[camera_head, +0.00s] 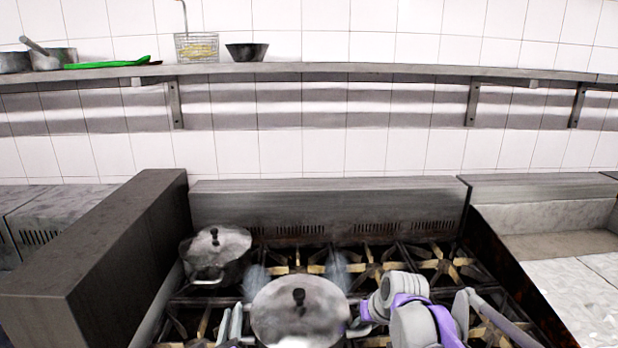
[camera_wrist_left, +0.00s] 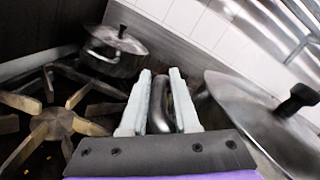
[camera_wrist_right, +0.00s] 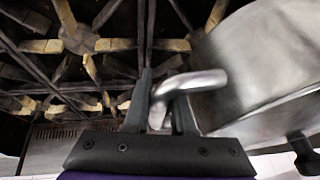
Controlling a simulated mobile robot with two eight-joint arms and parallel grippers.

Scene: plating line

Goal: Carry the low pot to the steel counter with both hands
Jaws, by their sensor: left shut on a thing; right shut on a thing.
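The low pot (camera_head: 300,318) is a steel pot with a lid and a black knob, at the bottom middle of the head view, over the stove. My left gripper (camera_head: 234,322) is at its left side; in the left wrist view its fingers (camera_wrist_left: 160,95) are closed around the pot's loop handle. My right gripper (camera_head: 362,318) is at its right side; in the right wrist view its fingers (camera_wrist_right: 162,100) are closed on the other handle (camera_wrist_right: 195,82). The pot's underside is hidden in the head view, so I cannot tell whether it touches the grate. I cannot clearly identify the steel counter.
A second lidded pot (camera_head: 214,252) stands on the stove's back left burner, near my left gripper. A dark block (camera_head: 100,235) borders the stove on the left. A pale surface (camera_head: 575,275) lies to the right. A wall shelf (camera_head: 330,70) holds pans and a basket.

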